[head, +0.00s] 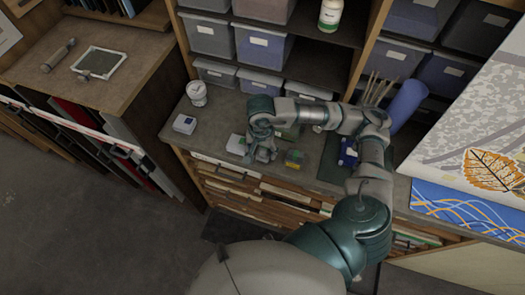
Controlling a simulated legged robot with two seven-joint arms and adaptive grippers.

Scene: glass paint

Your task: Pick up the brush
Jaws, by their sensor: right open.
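Several thin brush-like sticks (376,90) stand upright at the back right of the counter, behind my right forearm. Their lower ends and any holder are hidden by the arm. I cannot make out a single loose brush on the counter. My right gripper (262,154) is open and points down, low over the front middle of the counter. My left gripper is out of view.
A white tub (197,93) and a small white-and-blue box (184,124) stand on the left counter. A blue object (348,151) sits on a dark mat (331,168). A blue roll (406,104) stands at right. Shelves with grey bins (209,36) rise behind.

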